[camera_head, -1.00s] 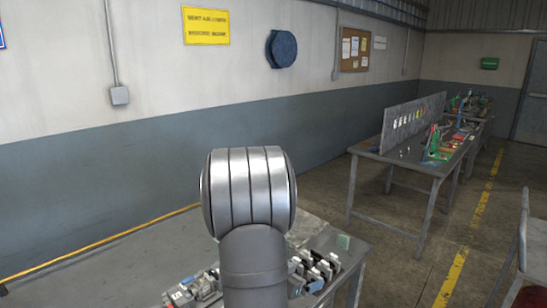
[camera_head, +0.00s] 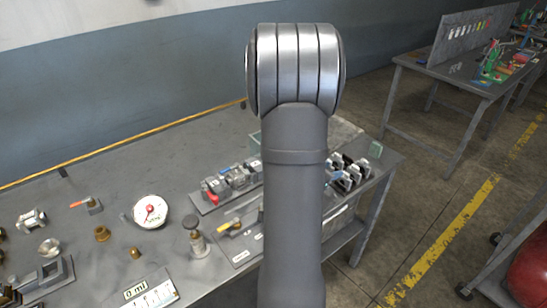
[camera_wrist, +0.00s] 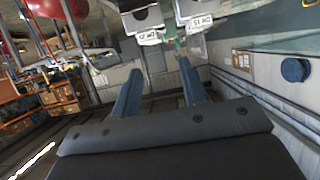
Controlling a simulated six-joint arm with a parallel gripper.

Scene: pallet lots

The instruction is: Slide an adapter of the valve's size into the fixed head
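My gripper (camera_wrist: 160,68) shows in the wrist view with its two blue-grey fingers apart and nothing between them; in the head view my arm hides it. White labels (camera_wrist: 147,37) (camera_wrist: 200,21), at least one reading DN 15, are on pale and green parts at the top of the wrist view, beyond the fingertips. In the head view, a small valve with an orange handle (camera_head: 90,206) lies on the bench at the left. Brass fittings (camera_head: 102,233) (camera_head: 135,252) stand near it. I cannot tell which thing is the fixed head or which is an adapter.
A white dial gauge (camera_head: 150,211) and a dark-knobbed metal part (camera_head: 196,238) stand mid-bench. Rows of grey blocks (camera_head: 230,181) (camera_head: 348,173) are on both sides of my arm. A metal fixture (camera_head: 45,275) is at lower left. The back of the bench is clear.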

